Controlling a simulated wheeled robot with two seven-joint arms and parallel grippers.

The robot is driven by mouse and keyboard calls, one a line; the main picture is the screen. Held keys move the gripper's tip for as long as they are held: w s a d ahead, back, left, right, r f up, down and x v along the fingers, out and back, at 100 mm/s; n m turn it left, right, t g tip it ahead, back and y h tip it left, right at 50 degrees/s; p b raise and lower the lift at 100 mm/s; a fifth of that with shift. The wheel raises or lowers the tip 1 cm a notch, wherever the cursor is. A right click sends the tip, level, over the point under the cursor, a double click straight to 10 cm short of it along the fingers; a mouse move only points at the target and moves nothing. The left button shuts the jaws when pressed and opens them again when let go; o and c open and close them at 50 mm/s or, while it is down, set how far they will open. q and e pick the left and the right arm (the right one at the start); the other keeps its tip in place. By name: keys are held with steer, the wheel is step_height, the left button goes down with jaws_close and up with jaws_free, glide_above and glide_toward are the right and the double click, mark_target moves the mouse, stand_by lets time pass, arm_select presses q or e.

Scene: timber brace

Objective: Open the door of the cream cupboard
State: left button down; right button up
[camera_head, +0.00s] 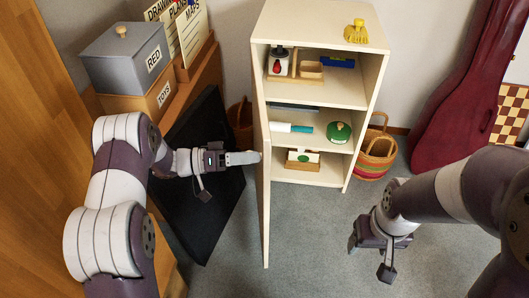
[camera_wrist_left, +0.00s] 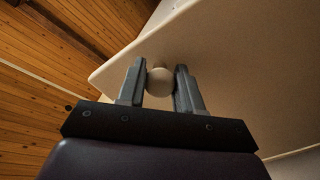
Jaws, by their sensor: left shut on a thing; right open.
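The cream cupboard (camera_head: 306,18) stands at the centre in the head view, its shelves in plain sight. Its door (camera_head: 264,215) is swung wide open on the left side and is seen nearly edge-on. My left gripper (camera_head: 256,157) is at the door's outer face. In the left wrist view, the gripper (camera_wrist_left: 160,85) is shut on the round cream knob (camera_wrist_left: 160,80), one finger on each side, with the door panel (camera_wrist_left: 220,65) behind it.
The shelves hold small items, among them a green round thing (camera_head: 339,132). A yellow object (camera_head: 357,32) sits on the cupboard top. A striped basket (camera_head: 376,155) and a dark red case (camera_head: 455,90) stand to the right. A black panel (camera_head: 205,220) leans behind my left arm. Grey carpet (camera_head: 310,240) is clear in front.

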arm_select(q)
steer(key=shift+s+a+f+m+g, duration=0.1)
steer(key=shift+a+m+g, duration=0.4)
steer(key=shift+a, duration=0.95)
steer(key=shift+s+a+f+m+g, duration=0.1)
steer(key=shift+a+m+g, duration=0.2)
steer(key=shift+a+g, duration=0.75)
arm_select(e)
steer(key=shift+s+a+r, duration=0.15)
steer(key=shift+a+r, duration=0.05)
steer(key=shift+a, duration=0.15)
arm_select(q)
steer(key=shift+a+t, duration=0.3)
steer(key=shift+t, duration=0.05)
steer(key=c, duration=0.8)
jaws_free()
steer(key=a, duration=0.3)
steer(key=a+p, duration=0.1)
steer(key=a, duration=0.3)
steer(key=shift+s+a, duration=0.2)
steer(key=shift+a, duration=0.1)
arm_select(e)
steer(key=shift+r, duration=0.6)
arm_select(q)
steer(key=shift+r, duration=0.1)
